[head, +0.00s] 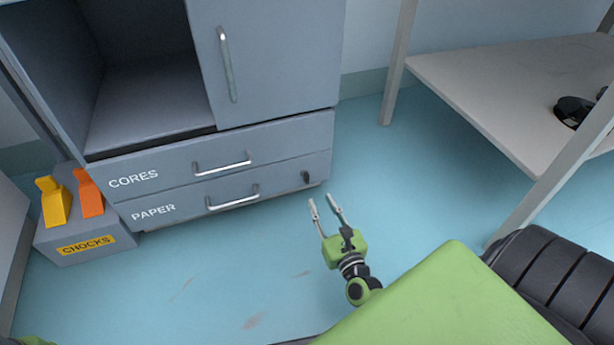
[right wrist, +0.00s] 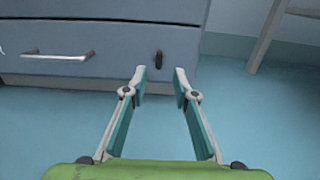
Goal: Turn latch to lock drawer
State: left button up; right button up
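The dark latch (head: 306,177) is on the right end of the lower drawer, labelled PAPER (head: 153,212). It also shows in the right wrist view (right wrist: 158,60), upright and just beyond the fingertips. The PAPER drawer looks shut. Its metal handle (head: 233,198) is left of the latch. My right gripper (head: 322,201) is open and empty, below and slightly right of the latch in the head view. In the right wrist view the fingers (right wrist: 160,73) stand apart on either side of the latch, with no visible contact. My left gripper is not in view.
The CORES drawer (head: 133,178) sits above, under an open compartment and a cabinet door (head: 270,70). A grey CHOCKS box (head: 90,249) with yellow and orange chocks stands at left. A shelf table (head: 500,90) is at right. Blue floor (head: 220,265) lies clear in front.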

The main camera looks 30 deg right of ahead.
aim_at(308, 177)
jog(key=b+x, duration=0.3)
jog(key=x, duration=0.7)
jog(key=shift+a, duration=0.1)
jog(key=shift+w, duration=0.6)
grip_shut()
